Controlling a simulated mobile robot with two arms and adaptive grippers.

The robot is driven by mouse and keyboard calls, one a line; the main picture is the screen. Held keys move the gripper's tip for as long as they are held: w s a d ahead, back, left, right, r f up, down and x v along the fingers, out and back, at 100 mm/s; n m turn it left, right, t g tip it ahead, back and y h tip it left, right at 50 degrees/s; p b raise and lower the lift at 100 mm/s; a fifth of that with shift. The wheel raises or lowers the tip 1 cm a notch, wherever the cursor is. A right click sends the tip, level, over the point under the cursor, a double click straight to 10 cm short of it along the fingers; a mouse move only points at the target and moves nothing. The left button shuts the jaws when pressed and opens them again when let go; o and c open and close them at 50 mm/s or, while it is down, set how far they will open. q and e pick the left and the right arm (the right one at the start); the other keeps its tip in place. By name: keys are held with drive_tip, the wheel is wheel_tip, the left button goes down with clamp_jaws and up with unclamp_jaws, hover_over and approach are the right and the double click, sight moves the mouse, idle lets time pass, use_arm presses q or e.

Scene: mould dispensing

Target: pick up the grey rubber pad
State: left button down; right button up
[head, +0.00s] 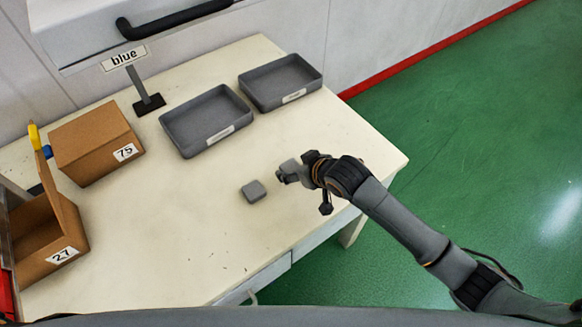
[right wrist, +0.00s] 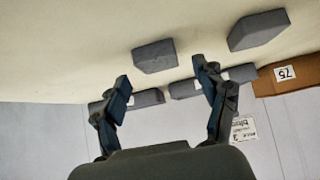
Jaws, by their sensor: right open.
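Two grey block-like pads show in the right wrist view. One pad (right wrist: 154,56) lies on the table just beyond and between my fingertips. The other pad (right wrist: 258,30) lies to the right, outside the fingers. In the head view one pad (head: 253,191) lies clear on the table, left of my right gripper (head: 284,176). The nearer pad seems partly hidden by the gripper there. My right gripper, also in the right wrist view (right wrist: 161,74), is open and empty. My left gripper is not in view.
Two grey trays (head: 161,121) (head: 242,87) stand at the back of the cream table (head: 200,235). A "blue" sign (head: 141,84), a cardboard box marked 75 (head: 90,135) and an open box marked 27 (head: 77,235) stand left. The table's front middle is clear.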

drive_tip(key=shift+x, duration=1.1)
drive_tip(key=c, duration=1.2)
drive_tip(key=shift+c, duration=0.2)
drive_tip(key=shift+r, duration=0.15)
